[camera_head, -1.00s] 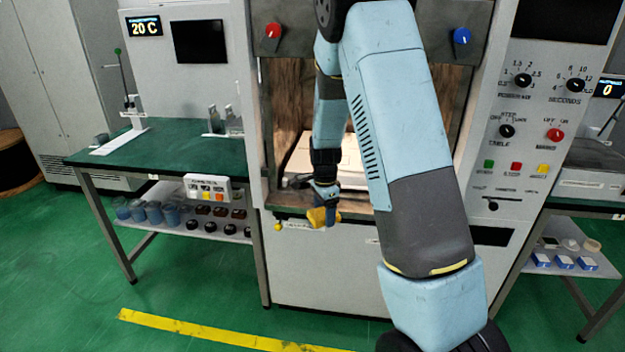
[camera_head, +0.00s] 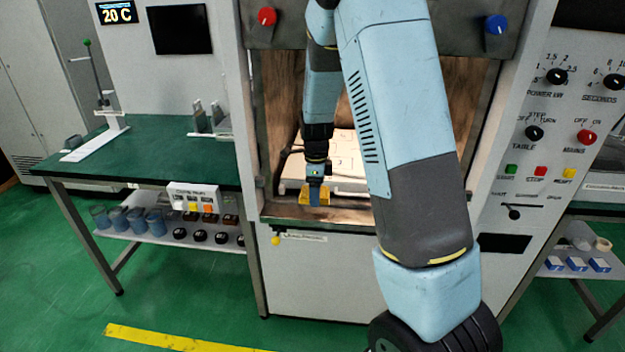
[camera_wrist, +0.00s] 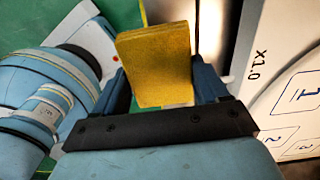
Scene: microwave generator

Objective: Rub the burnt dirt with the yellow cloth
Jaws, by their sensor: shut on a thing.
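The yellow cloth (camera_wrist: 156,62) is a thick yellow block held between the two fingers of my gripper (camera_wrist: 160,88) in the wrist view. In the head view my gripper (camera_head: 316,192) points down at the front opening of the microwave chamber, with the yellow cloth (camera_head: 333,197) at its tip. The chamber (camera_head: 275,100) is open, with brown, stained inner walls. I cannot make out which mark is the burnt dirt, and my arm hides part of the inside.
A white table plate with printed marks (camera_head: 345,150) lies inside the chamber; it also shows in the wrist view (camera_wrist: 295,85). The chamber's side frames (camera_head: 247,120) stand close around my arm. A green workbench (camera_head: 160,160) is at left, a control panel (camera_head: 560,130) at right.

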